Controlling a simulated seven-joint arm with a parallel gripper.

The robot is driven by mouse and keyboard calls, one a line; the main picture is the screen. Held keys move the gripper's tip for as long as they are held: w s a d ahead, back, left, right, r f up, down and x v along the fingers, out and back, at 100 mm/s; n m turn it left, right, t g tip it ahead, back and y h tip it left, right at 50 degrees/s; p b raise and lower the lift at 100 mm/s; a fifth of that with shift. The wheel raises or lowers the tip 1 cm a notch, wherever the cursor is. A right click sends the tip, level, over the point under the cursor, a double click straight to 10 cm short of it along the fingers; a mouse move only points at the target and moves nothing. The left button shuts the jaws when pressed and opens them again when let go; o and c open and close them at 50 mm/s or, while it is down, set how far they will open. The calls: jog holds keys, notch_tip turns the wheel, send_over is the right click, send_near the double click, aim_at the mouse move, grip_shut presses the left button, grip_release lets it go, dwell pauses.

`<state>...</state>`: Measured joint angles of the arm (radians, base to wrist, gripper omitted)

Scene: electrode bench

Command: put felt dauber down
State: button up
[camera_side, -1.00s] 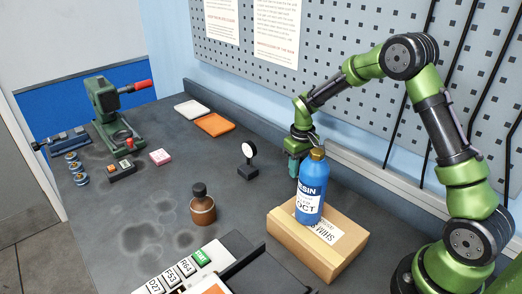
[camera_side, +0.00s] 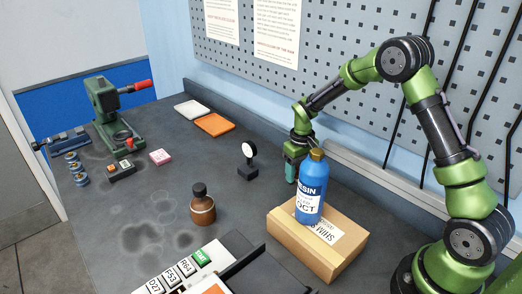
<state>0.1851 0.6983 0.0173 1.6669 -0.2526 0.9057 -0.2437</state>
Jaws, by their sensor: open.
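My gripper (camera_side: 292,172) points down over the bench behind the blue resin bottle (camera_side: 311,190), near the back wall. The bottle hides part of the fingers, and the gripper is open. I cannot make out a felt dauber; anything at the fingertips is hidden or too small to tell. A brown bottle with a black cap (camera_side: 202,208) stands upright on the bench, left of and apart from my gripper.
The blue bottle stands on a cardboard box (camera_side: 285,240) in front of my gripper. A round black-stemmed stand (camera_side: 248,163) is to its left. Orange (camera_side: 214,125) and white (camera_side: 190,109) trays lie farther back. A green press (camera_side: 112,115) stands far left.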

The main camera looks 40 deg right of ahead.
aim_at(299, 165)
notch_tip(299, 165, up, 11)
jog(key=shift+r, duration=0.6)
jog(key=s+a+r+m+t+y, duration=0.1)
jog(key=s+a+r+t+y, duration=0.15)
jog(key=s+a+r, duration=0.7)
jog(key=s+a+r+m+t, duration=0.1)
jog(key=s+t, duration=0.3)
jog(key=s, duration=0.8)
jog(key=shift+a+r+t, duration=0.3)
jog(key=shift+r+t, duration=0.05)
jog(key=shift+r, duration=0.3)
